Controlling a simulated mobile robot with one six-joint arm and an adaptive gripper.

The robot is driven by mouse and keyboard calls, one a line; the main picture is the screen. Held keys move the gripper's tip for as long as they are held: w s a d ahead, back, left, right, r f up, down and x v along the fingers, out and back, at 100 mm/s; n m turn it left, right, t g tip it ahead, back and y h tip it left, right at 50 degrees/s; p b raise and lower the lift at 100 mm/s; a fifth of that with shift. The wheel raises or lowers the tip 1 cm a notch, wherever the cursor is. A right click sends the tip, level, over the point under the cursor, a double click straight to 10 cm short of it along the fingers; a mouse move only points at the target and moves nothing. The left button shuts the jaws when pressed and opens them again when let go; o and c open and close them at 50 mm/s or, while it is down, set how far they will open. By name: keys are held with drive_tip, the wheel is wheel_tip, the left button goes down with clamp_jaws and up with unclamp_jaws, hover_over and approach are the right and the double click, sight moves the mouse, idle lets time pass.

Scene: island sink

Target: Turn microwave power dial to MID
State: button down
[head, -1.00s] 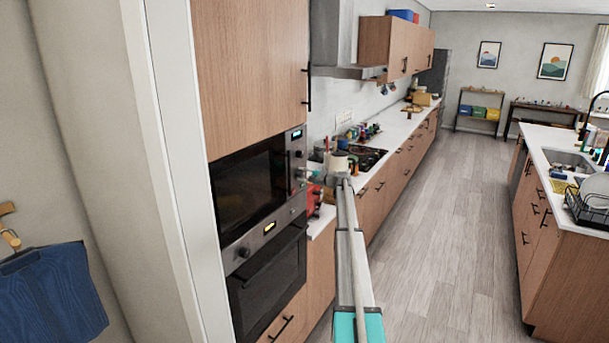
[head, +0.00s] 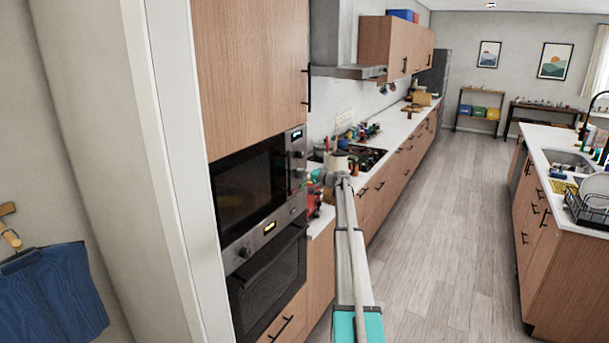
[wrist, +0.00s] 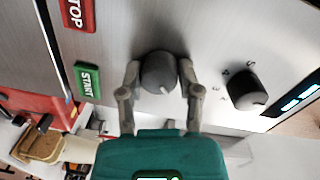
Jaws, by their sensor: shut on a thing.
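The microwave (head: 250,185) is built into the tall wood cabinet at the left in the head view. Its control panel fills the wrist view. My gripper (wrist: 157,80) is shut on a dark round dial (wrist: 158,72), with one finger on each side of it. A light pointer mark shows at that dial's lower edge. A second dark dial (wrist: 245,90) stands free to the right, with small marks around it that are too small to read. I cannot tell from labels which one is the power dial. In the head view my gripper (head: 304,175) is at the panel's right edge.
A green START button (wrist: 88,80) and a red STOP button (wrist: 75,13) lie left of the held dial. A lit display (wrist: 300,95) is at the right. An oven (head: 268,270) sits below the microwave. The floor to the right is open.

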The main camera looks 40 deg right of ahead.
drive_tip(key=shift+a+f, duration=0.1)
drive_tip(key=shift+a, duration=0.05)
drive_tip(key=shift+c, duration=1.5)
unclamp_jaws()
